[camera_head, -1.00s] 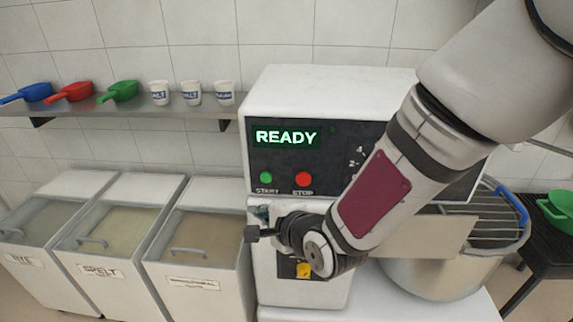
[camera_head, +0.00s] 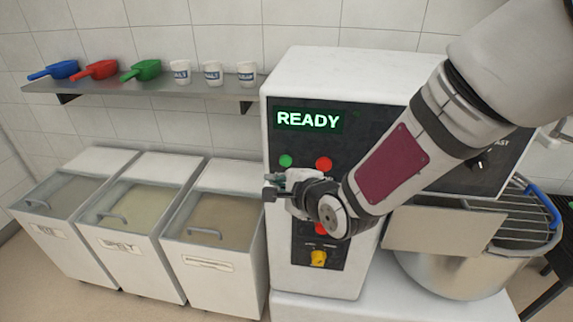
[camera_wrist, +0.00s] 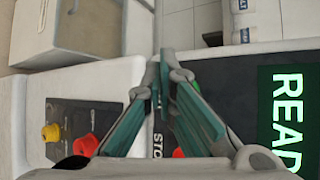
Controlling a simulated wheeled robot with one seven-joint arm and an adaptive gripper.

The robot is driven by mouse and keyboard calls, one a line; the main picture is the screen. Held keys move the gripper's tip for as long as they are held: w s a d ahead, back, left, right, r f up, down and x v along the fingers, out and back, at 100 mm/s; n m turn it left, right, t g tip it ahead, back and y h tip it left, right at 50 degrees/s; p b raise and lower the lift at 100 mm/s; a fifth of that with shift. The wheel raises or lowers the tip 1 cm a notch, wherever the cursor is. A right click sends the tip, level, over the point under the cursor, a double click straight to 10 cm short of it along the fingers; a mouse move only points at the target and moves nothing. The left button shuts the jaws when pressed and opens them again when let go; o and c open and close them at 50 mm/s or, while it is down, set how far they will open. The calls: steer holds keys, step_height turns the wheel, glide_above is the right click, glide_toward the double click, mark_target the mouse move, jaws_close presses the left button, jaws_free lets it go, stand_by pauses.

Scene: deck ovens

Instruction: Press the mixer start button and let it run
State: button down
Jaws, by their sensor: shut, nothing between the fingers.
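The mixer (camera_head: 340,70) is a white housing with a dark panel. Its display (camera_head: 308,121) reads READY in green and also shows sideways in the wrist view (camera_wrist: 288,110). The green start button (camera_head: 286,160) is uncovered in the head view, left of the red stop button (camera_head: 324,164). Contact with the panel cannot be told.
A lower panel holds a red button (camera_head: 320,228) and a yellow knob (camera_head: 318,259). The steel bowl (camera_head: 450,275) with its wire guard is at right. Lidded flour bins (camera_head: 215,255) stand at left. A wall shelf (camera_head: 150,90) holds scoops and cups.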

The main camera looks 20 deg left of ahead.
steer(key=shift+w+a+b, duration=0.25)
steer(key=shift+w+b, duration=0.05)
steer(key=shift+w, duration=0.6)
steer(key=shift+w+a+b, duration=0.2)
steer(key=shift+w+b, duration=0.05)
steer(key=shift+w, duration=0.6)
steer(key=shift+w, duration=0.1)
steer(key=shift+w, duration=0.3)
steer(key=shift+w+a+b, duration=0.15)
steer(key=shift+w+b, duration=0.15)
steer(key=shift+w, duration=0.2)
stand_by(0.8)
steer(key=shift+s, duration=0.1)
steer(key=shift+s+d+p, duration=0.2)
steer(key=shift+s+p, duration=0.15)
steer(key=shift+s, duration=0.4)
steer(key=s+p, duration=0.1)
steer(key=s, duration=0.1)
steer(key=s+d+p, duration=0.1)
steer(key=s, duration=0.2)
stand_by(0.5)
